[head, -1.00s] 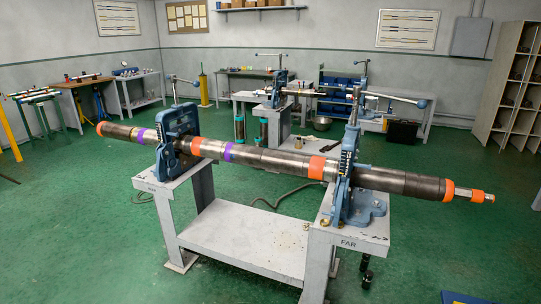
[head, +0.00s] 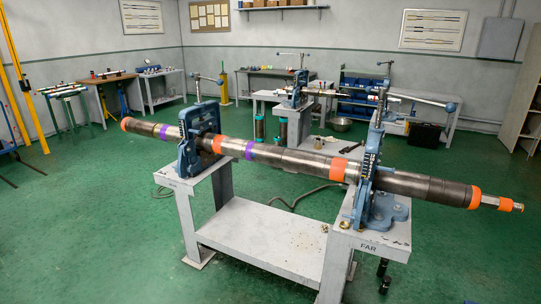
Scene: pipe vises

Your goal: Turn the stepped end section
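A long dark steel pipe (head: 310,163) with orange and purple bands lies across two blue pipe vises, the left vise (head: 199,141) and the right vise (head: 374,186). The stepped end section (head: 489,200) is at the pipe's right end, past the right vise. It narrows from an orange band to a thin bright metal piece with an orange tip (head: 506,205). A long handle with a blue knob (head: 450,107) sticks out from the top of the right vise. Neither of my grippers shows in the head view.
The vises stand on a grey bench (head: 270,238) marked FAR at its right end. Another vise bench (head: 296,110) stands behind. Shelves (head: 525,110) are at the far right. Green floor is open in front and to the right of the pipe end.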

